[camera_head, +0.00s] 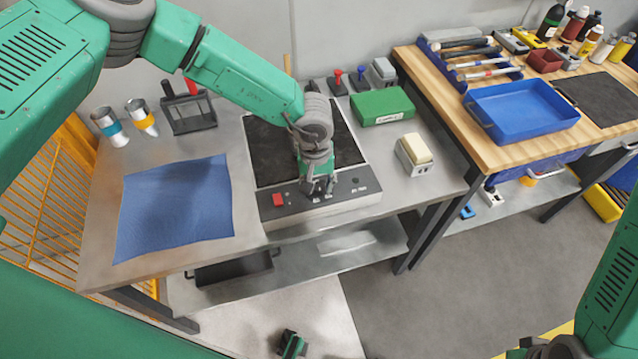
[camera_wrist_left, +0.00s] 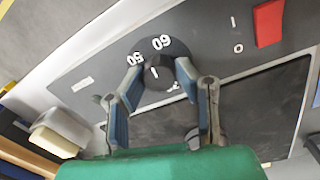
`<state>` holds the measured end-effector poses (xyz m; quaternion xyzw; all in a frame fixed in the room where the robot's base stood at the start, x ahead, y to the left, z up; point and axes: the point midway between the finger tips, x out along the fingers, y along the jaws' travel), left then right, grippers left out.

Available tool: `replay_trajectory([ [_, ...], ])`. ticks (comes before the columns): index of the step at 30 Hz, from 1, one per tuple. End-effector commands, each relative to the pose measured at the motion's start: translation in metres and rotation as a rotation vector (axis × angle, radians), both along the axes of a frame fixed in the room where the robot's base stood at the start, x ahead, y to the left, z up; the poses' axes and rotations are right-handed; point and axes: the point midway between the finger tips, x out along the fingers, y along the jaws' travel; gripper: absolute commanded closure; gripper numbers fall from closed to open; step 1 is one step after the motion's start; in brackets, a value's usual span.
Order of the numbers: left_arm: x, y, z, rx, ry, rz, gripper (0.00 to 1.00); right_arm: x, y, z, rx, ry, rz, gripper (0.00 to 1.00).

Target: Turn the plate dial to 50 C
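The hot plate, with a dark top (camera_head: 270,150) and a grey control panel (camera_head: 345,191), sits on the metal bench. In the left wrist view, the round black dial (camera_wrist_left: 158,78) lies between the two fingertips of my left gripper (camera_wrist_left: 158,70). One finger is on each side; I cannot tell whether they touch it. The printed 50 and 60 show beside the dial. Its small white mark points roughly between them.
A red switch (camera_head: 278,199) is left of my gripper on the panel. A blue cloth (camera_head: 175,208) lies left of the hot plate. A green box (camera_head: 382,107) and a beige-topped block (camera_head: 415,150) are to its right. A wooden table with a blue tray (camera_head: 520,112) stands farther right.

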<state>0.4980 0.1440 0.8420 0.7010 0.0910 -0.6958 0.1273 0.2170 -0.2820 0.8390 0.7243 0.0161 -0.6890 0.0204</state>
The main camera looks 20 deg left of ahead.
Motion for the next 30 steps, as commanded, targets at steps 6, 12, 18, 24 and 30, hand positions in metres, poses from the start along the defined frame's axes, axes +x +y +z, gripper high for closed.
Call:
replay_trajectory([
  [6,0.003,0.000,0.002,-0.001,-0.007,0.002,0.53,0.000,0.000,0.000,0.000,0.000,0.000,0.60],
  [12,0.002,0.000,0.004,-0.001,-0.003,0.001,0.53,-0.003,0.000,0.001,0.000,-0.002,0.000,0.60],
  [18,0.002,0.001,0.031,-0.003,-0.007,0.000,0.53,-0.003,0.000,0.001,0.000,-0.003,0.000,0.60],
  [24,0.003,0.004,0.075,-0.003,-0.007,0.002,0.53,-0.003,0.000,0.001,0.000,-0.003,0.000,0.60],
  [30,0.003,0.006,0.107,-0.002,-0.006,0.002,0.53,-0.003,0.000,0.001,0.000,-0.003,0.000,0.60],
])
